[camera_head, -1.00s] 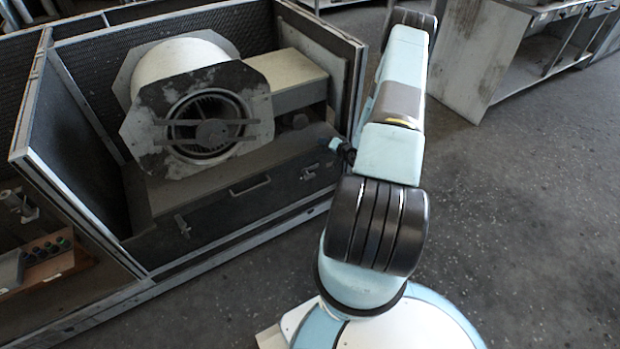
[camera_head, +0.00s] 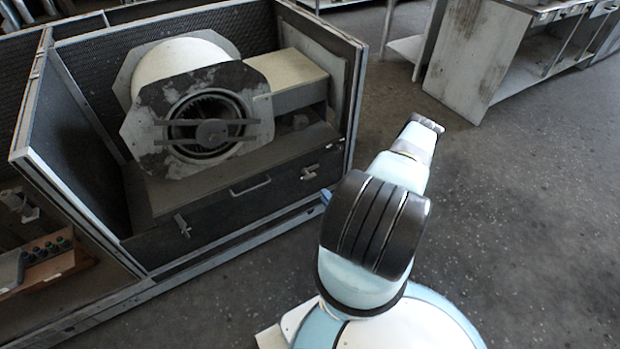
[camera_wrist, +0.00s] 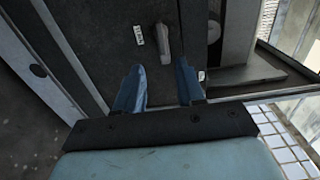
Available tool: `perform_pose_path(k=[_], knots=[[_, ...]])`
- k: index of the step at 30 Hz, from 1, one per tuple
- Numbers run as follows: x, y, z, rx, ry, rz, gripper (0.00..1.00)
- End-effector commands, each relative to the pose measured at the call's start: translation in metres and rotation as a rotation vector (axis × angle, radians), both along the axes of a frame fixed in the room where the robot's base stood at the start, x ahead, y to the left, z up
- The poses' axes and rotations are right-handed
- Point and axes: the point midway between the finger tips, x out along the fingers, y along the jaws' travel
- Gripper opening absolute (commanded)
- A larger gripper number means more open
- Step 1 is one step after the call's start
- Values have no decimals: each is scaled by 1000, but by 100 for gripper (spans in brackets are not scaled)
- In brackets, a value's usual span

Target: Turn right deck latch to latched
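The right deck latch (camera_head: 309,172) is a small metal lever on the right part of the dark front panel below the blower. In the wrist view the latch (camera_wrist: 163,42) is a grey lever running up and down the picture, just ahead of my fingertips. A small pale label (camera_wrist: 138,34) sits left of it. My gripper (camera_wrist: 160,66) is open, with two blue fingers apart and nothing visibly held between them. The latch lies roughly in line with the gap; contact cannot be told. In the head view my gripper is mostly hidden behind my arm.
The left latch (camera_head: 183,225) and a bar handle (camera_head: 250,185) are on the same panel. The blower housing (camera_head: 195,115) stands above on the deck, inside a framed enclosure (camera_head: 352,90). A metal bench (camera_head: 480,60) stands at the back right. The floor right of my arm is clear.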

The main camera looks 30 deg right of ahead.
Motion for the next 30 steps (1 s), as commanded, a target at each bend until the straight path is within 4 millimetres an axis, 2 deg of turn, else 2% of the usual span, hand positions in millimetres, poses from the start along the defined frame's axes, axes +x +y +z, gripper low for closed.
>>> perform_pose_path(k=[5, 21, 30], knots=[[22, 0, 1, -4, -2, 2, 38], [112, 3, 1, -4, -1, 2, 38], [134, 4, 1, -3, 1, 2, 38]])
